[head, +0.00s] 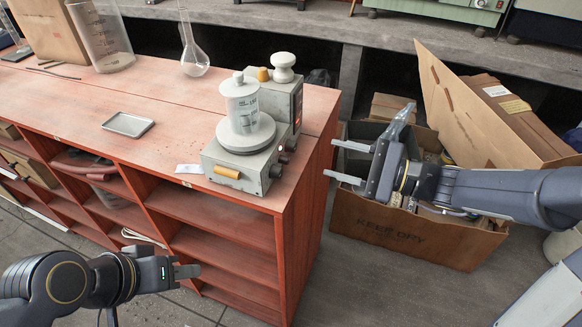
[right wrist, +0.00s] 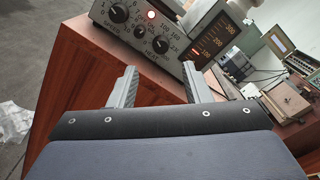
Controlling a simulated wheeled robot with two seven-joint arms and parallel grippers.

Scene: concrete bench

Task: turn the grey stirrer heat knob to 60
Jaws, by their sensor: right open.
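The grey stirrer (head: 235,171) stands near the right end of the red-brown bench, with a lidded beaker (head: 241,104) on its round plate. Its control panel faces right in the head view.
A second grey device (head: 284,88) with lit displays stands behind the stirrer. A small tray (head: 128,124), a flask (head: 194,62) and a large beaker (head: 103,38) are on the bench. An open cardboard box (head: 400,235) stands on the floor below my right arm.

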